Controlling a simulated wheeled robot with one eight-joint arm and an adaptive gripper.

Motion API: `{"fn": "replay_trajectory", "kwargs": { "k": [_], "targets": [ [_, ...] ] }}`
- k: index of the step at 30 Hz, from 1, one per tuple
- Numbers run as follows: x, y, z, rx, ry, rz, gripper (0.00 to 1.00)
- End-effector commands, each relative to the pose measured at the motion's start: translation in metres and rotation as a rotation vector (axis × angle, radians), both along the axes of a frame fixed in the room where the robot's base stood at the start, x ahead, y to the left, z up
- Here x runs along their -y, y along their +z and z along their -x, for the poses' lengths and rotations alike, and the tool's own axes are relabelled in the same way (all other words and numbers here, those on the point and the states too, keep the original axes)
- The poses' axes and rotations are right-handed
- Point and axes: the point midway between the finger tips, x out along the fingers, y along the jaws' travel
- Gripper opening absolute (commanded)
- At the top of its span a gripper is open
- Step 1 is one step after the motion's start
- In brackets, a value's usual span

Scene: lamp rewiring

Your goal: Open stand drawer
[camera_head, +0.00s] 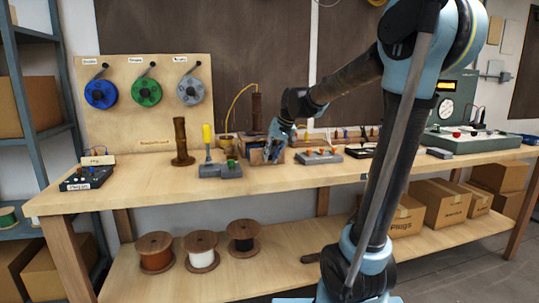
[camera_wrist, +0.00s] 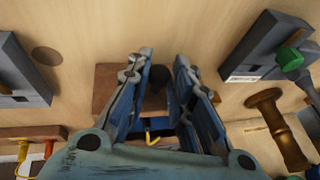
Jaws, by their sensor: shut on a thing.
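The stand (camera_head: 257,156) is a small brown wooden box on the workbench, left of centre in the head view, with a dark post and a yellow cord rising at it. In the wrist view its brown wood (camera_wrist: 104,88) shows behind the fingers. My gripper (camera_head: 273,148) reaches down to the stand's front from the right. In the wrist view my gripper (camera_wrist: 163,64) has its two blue fingers on either side of a dark rounded knob (camera_wrist: 158,79), shut on it. The fingers hide much of the drawer front, so I cannot tell how far the drawer is out.
A grey block with a green knob (camera_head: 221,170) and a yellow-handled tool (camera_head: 208,138) stand left of the stand. A brown turned post (camera_head: 182,142) stands farther left. A grey switch box (camera_head: 318,156) sits to the right. The bench's front strip (camera_head: 240,188) is clear.

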Motion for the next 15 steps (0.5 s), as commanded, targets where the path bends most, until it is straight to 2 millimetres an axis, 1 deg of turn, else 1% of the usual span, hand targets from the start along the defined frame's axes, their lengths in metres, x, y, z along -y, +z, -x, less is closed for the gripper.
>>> {"fn": "replay_trajectory", "kwargs": {
  "k": [1,11,12,14,15],
  "targets": [
    [0.0028,0.0001,0.001,0.002,-0.003,0.004,0.0],
    [0.0033,0.0,0.0021,0.002,-0.003,0.004,0.0],
    [0.0034,-0.0001,0.0021,0.002,-0.004,0.005,0.25],
    [0.0031,-0.0001,0.0022,0.002,-0.003,0.004,0.39],
    [0.0029,0.0,0.0022,0.002,-0.003,0.003,0.41]
  ]
}}
